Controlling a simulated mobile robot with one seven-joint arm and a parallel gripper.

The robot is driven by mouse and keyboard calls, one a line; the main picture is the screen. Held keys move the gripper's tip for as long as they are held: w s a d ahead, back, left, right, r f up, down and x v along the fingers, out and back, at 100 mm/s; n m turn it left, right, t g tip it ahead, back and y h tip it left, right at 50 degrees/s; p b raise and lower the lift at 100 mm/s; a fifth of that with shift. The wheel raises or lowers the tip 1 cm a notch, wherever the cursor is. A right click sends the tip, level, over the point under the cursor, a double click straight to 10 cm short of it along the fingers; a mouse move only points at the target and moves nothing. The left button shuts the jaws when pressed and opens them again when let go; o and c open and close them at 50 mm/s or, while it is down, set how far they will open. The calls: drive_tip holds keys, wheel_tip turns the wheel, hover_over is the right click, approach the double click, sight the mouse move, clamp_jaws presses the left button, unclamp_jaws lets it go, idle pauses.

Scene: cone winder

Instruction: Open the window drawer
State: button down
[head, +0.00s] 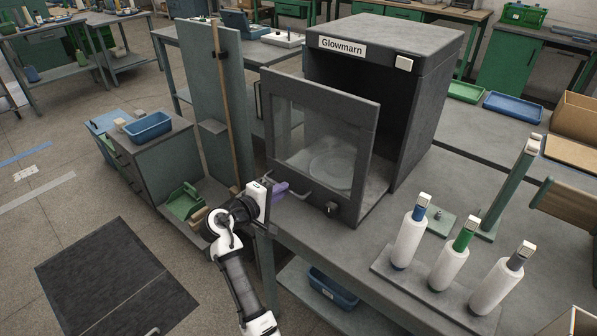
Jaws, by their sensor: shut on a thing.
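The window drawer has a grey-framed front with a clear pane (318,127). Its front stands forward of the dark box marked "Glowmarn" (382,62), with an open gap between them at the top and right. A round pale dish (334,168) shows through the pane. A bar handle (299,191) is low on the left of the front, and a dark knob (331,209) is at the lower right. My gripper (281,190), with purple fingers, is at the handle's left end and shut on it. The exact grip is small and partly hidden.
The grey bench (345,265) carries a rack with white cones (447,265) to the right. A green post (508,187) stands behind them. A tall green panel with a wooden pole (226,110) stands left of the drawer. The floor at lower left has a dark mat (115,280).

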drive_tip(key=f+p+v, duration=0.1)
drive_tip(key=v, duration=0.7)
drive_tip(key=shift+s+a+f, duration=0.3)
drive_tip(key=shift+s+f, duration=0.05)
drive_tip(key=shift+s, duration=0.15)
drive_tip(key=c, duration=1.5)
unclamp_jaws()
drive_tip(key=b+v, duration=0.2)
drive_tip(key=v, duration=1.1)
drive_tip(key=shift+s+a, duration=0.25)
drive_tip(key=shift+s, duration=0.05)
